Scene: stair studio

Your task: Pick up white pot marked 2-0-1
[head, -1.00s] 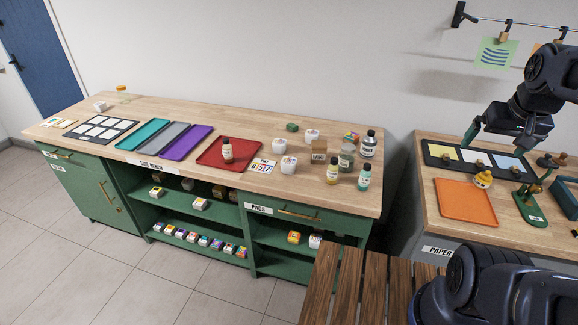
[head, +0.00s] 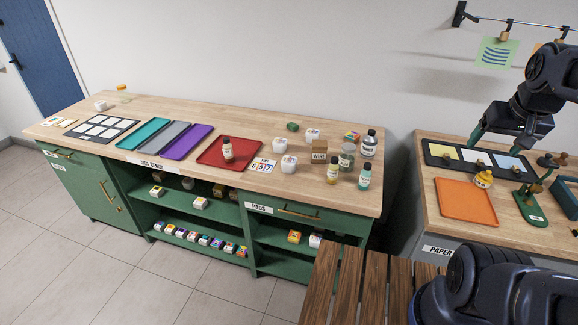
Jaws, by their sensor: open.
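Several small white pots stand on the long wooden bench top: one pot (head: 279,145) beside the red tray, one (head: 289,163) nearer the front, one (head: 312,135) farther back, and one (head: 101,105) at the far left end. Their markings are too small to read, so I cannot tell which is 2-0-1. More small pots with white on them sit on the shelves below. My gripper (head: 504,143) is open and appears empty, at the right over the second bench, well apart from the pots.
Bottles (head: 364,176), a jar (head: 347,156) and a small wooden block (head: 319,148) crowd the bench's right end. A red tray (head: 208,163) holds a bottle. A slatted wooden seat (head: 345,285) stands in front. The orange tray (head: 452,212) is on the right bench.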

